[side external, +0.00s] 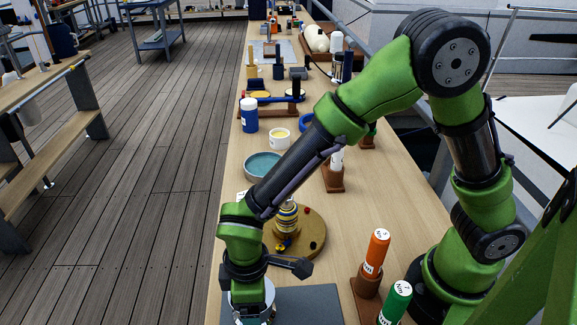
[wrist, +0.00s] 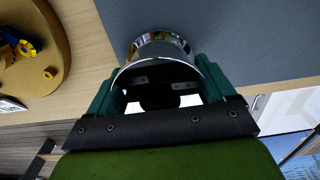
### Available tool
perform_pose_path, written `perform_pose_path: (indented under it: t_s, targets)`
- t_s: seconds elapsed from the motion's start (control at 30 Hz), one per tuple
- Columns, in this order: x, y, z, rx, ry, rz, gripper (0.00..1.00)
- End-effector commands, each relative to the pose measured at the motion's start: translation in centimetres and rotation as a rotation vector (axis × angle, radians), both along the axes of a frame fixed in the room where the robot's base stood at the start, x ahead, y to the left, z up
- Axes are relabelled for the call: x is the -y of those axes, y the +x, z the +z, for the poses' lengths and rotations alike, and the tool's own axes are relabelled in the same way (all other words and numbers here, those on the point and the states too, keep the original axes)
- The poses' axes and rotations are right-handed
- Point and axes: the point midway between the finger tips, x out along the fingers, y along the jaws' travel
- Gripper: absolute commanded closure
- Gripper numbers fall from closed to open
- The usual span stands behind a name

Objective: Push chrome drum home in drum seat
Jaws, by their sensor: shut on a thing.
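The chrome drum (wrist: 158,50) is a shiny, mirror-like cylinder at the top middle of the wrist view. My gripper (wrist: 160,78) is shut on it, with a dark green finger on each side. In the side external view, the silvery drum (side external: 254,302) shows under my wrist at the bottom edge, beside the dark grey mat (side external: 312,303). The mat also fills the top of the wrist view (wrist: 255,40). I cannot make out the drum seat, and the drum's far end is hidden. I cannot tell whether the drum touches anything below.
A round wooden board (side external: 313,232) with a striped pot (side external: 287,217) lies just behind my wrist. An orange cylinder (side external: 377,250) and a green cylinder (side external: 397,297) stand to the right. A teal bowl (side external: 263,166) and several other objects stand farther along the bench.

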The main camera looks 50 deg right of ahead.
Motion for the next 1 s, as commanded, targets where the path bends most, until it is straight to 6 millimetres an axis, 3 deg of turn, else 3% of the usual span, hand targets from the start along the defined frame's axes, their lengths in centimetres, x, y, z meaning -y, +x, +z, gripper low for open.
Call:
perform_pose_path:
  t_s: [0.43,1.0]
  targets:
    - [-0.1,0.1,3.2,0.004,0.004,-0.001,0.84]
    - [0.1,0.2,3.6,0.004,0.003,-0.001,0.84]
